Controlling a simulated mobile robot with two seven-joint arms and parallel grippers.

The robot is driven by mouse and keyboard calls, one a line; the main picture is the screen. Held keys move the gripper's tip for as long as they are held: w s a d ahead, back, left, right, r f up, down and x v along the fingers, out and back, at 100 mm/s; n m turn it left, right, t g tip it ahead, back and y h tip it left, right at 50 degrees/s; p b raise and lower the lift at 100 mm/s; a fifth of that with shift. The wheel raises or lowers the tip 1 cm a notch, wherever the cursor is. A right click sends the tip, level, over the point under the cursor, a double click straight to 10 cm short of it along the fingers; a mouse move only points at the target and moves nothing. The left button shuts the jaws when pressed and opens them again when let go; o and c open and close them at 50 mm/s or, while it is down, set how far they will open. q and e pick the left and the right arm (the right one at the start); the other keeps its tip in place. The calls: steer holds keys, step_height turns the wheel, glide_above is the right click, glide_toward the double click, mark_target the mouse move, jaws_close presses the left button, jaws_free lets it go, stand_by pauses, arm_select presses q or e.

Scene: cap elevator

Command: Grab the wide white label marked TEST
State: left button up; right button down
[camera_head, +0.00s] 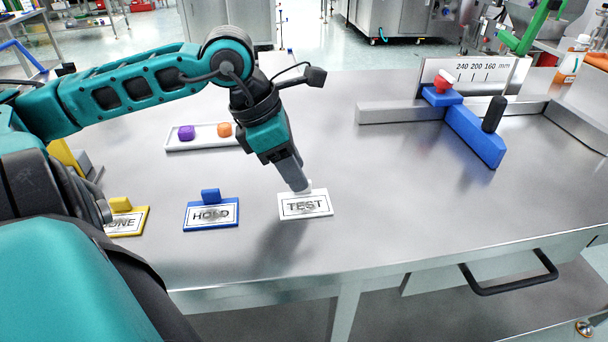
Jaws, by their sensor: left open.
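The wide white label marked TEST (305,206) lies flat on the metal table, with a small white grip block at its back edge. My left gripper (301,187) points down at that block, with its fingertips right at it. The fingers partly cover the block, and I cannot tell whether they touch it. The gripper is open. A blue label marked HOLD (211,217) lies to the left, and a yellow-edged label ending in ONE (126,220) lies further left, partly hidden by my arm. My right gripper is not in view.
A white tray (190,148) with a purple and an orange piece lies behind the labels. At the right back stand a blue stop block (474,138) and a scale plate marked in mm (480,72). The table (400,200) is clear right of TEST.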

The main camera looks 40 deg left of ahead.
mark_target(305, 198)
arm_select(q)
steer(key=shift+b+x, duration=0.5)
steer(key=shift+x, duration=0.8)
jaws_close()
